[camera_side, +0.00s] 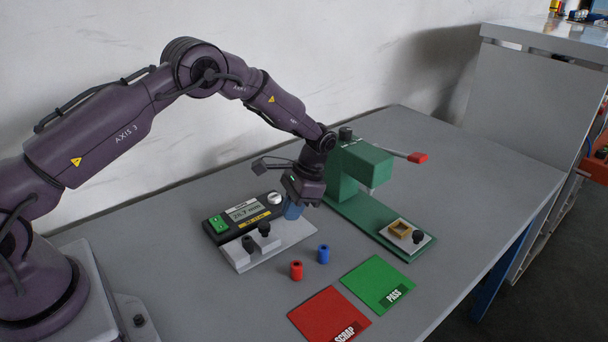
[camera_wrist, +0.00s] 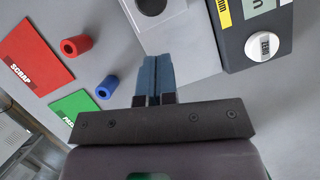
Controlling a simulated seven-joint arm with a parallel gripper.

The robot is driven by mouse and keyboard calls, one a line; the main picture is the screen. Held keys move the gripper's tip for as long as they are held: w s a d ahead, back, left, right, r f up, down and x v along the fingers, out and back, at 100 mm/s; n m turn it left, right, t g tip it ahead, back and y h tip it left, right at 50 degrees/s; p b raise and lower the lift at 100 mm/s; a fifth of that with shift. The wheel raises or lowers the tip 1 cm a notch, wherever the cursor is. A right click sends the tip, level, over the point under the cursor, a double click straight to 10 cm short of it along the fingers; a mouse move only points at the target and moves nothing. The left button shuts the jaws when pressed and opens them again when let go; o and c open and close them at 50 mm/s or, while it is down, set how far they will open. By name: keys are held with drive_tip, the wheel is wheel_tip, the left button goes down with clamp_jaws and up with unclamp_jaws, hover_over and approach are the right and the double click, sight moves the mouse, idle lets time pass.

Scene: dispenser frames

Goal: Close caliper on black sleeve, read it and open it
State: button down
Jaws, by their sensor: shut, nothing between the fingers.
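The caliper (camera_side: 243,213) is a dark box with a display and a light grey base, left of centre in the side view. The display shows digits followed by mm, too small to read surely. Two small dark cylinders, one (camera_side: 264,229) at the pale jaws and one (camera_side: 248,243) lower left, sit on the base; I cannot tell surely which is the black sleeve. A dark round top (camera_wrist: 150,5) shows on a grey block in the wrist view. My gripper (camera_side: 292,211) has blue fingers, shut and empty, beside the caliper's right end; the fingers (camera_wrist: 152,92) point at the grey block.
A white knob (camera_side: 275,199) and green button (camera_side: 217,223) are on the caliper box. A green press (camera_side: 362,165) with a red-tipped lever stands right of my gripper.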

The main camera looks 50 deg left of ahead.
drive_tip(key=a+v, duration=0.1)
drive_tip(key=v, duration=0.7)
drive_tip(key=shift+d+r, duration=0.4)
drive_tip(key=shift+d, duration=0.15)
drive_tip(key=c, duration=1.6)
unclamp_jaws()
drive_tip(key=shift+w+r, duration=0.15)
drive_tip(key=shift+r, duration=0.2)
drive_tip(key=o, duration=0.7)
drive_tip(key=r, duration=0.1)
drive_tip(key=a+r, duration=0.1)
drive_tip(key=r, duration=0.1)
drive_tip(key=shift+a, duration=0.2)
drive_tip(key=shift+o, duration=0.2)
drive_tip(key=shift+n+t+h, duration=0.3)
drive_tip(key=shift+t+h, duration=0.1)
drive_tip(key=shift+t, duration=0.2)
drive_tip(key=s, duration=0.1)
drive_tip(key=s+a+r, duration=0.1)
drive_tip(key=s+r, duration=0.1)
drive_tip(key=shift+s+a+r, duration=0.1)
drive_tip(key=shift+s+a, duration=0.15)
drive_tip(key=t, duration=0.3)
hover_over(264, 225)
wheel_tip(264, 225, down, 4)
wheel_tip(264, 225, down, 12)
drive_tip(key=shift+f, duration=0.1)
drive_tip(key=shift+c, duration=0.2)
